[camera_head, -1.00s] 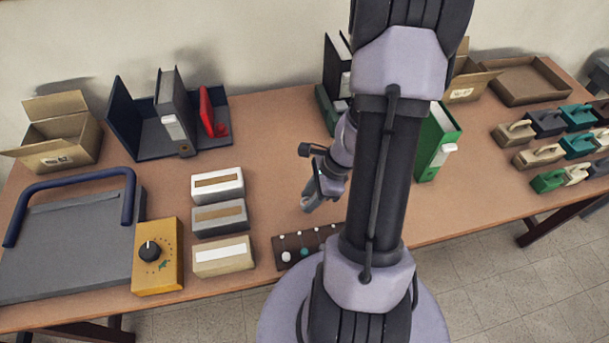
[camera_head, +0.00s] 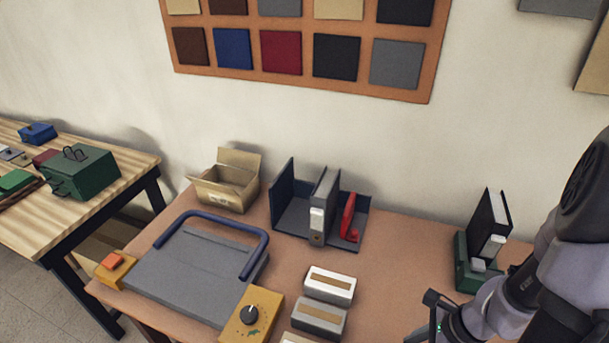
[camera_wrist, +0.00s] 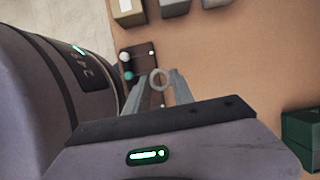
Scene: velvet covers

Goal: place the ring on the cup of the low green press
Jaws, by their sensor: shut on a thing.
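A small pale ring (camera_wrist: 159,79) sits between the fingertips of my gripper (camera_wrist: 160,84) in the wrist view, with its hole showing. My gripper is shut on it, above the brown table. In the head view the ring is not visible and my gripper is mostly cut off at the bottom right. On the left table, a dark green box-shaped thing (camera_head: 80,172) has upright loops on top and a handle in front. A flatter green thing (camera_head: 14,181) is at the left edge. I cannot tell which is the low green press, and I see no cup clearly.
The brown table holds a large grey press with a blue bar (camera_head: 190,275), a yellow dial box (camera_head: 252,318), an open carton (camera_head: 226,190) and binders (camera_head: 322,205). A floor gap separates it from the wooden left table (camera_head: 110,200). A dark pin rack (camera_wrist: 140,60) lies below my gripper.

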